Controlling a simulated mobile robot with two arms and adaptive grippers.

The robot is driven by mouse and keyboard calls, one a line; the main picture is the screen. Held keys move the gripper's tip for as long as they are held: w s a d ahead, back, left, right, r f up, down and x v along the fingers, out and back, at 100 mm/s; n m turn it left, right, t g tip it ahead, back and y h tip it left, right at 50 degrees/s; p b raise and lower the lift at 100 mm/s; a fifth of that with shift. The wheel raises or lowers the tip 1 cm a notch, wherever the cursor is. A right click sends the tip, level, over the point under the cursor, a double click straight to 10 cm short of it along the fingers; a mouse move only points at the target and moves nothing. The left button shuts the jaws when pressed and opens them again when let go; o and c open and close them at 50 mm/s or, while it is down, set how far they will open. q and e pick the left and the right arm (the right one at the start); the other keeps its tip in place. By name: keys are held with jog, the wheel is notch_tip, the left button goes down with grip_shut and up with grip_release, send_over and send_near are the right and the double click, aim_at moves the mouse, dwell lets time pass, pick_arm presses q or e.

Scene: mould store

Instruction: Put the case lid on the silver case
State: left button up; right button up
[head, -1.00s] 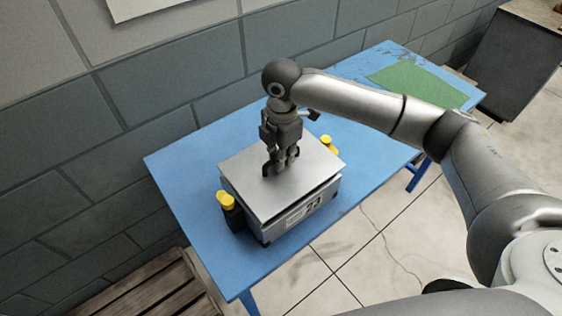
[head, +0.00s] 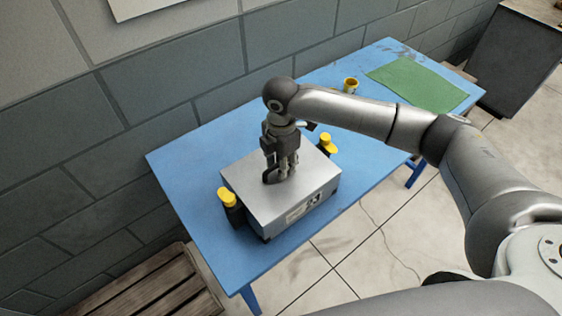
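The case lid (head: 254,197), a flat silver-grey plate, lies level on top of the silver case (head: 318,203) on the blue table. No gap shows between them along the front edges. The case has a label with dark markings on its front side. My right gripper (head: 281,177) points down at the middle of the lid, its fingers closed on the lid's grip, which they mostly hide. My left gripper is not in view.
Yellow-topped dark clamps or posts stand at the case's left (head: 229,201) and far right (head: 327,144) sides. A yellow cup (head: 350,86) and a green mat (head: 415,84) are at the blue table's (head: 190,160) far end. A wooden pallet (head: 145,290) lies at lower left.

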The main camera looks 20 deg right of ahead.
notch_tip(320, 180, up, 12)
jog(key=b, duration=0.2)
jog(key=shift+r, duration=0.25)
dwell(0.6)
